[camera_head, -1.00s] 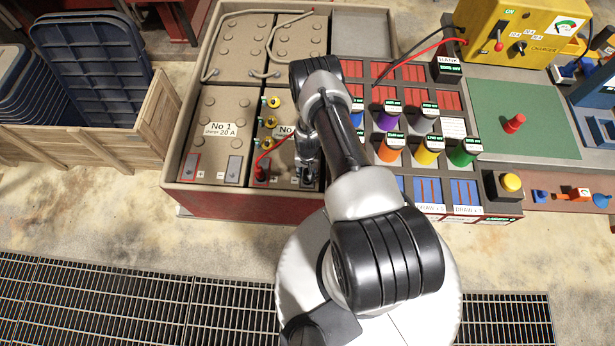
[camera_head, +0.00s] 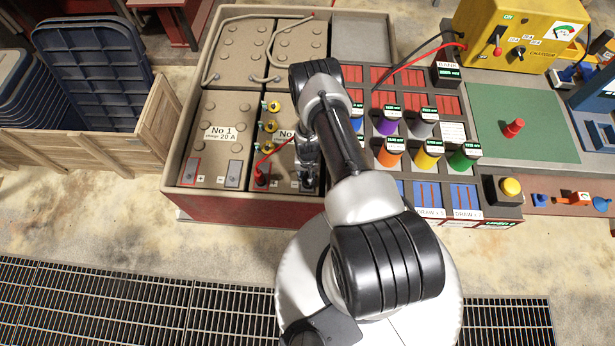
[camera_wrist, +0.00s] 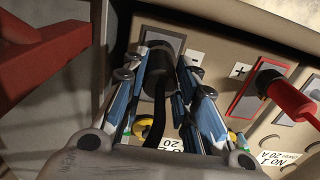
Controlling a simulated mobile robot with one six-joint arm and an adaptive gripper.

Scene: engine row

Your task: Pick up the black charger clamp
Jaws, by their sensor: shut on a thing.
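The black charger clamp (camera_wrist: 158,62) is between my gripper's fingers in the wrist view, over the grey terminal plate (camera_wrist: 178,42) marked minus. Its black cable runs back towards the wrist. My gripper (camera_wrist: 165,85) is shut on the clamp's body. In the head view my gripper (camera_head: 308,178) is at the front edge of the second battery, and the clamp is mostly hidden there. I cannot tell whether the clamp still touches the terminal.
A red clamp (camera_wrist: 292,98) sits beside it at the plus terminal; it also shows in the head view (camera_head: 261,175). The battery box's rim (camera_head: 181,150) surrounds the batteries. Coloured cylinders (camera_head: 427,153) stand to the right. The yellow charger (camera_head: 520,35) is at the back right.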

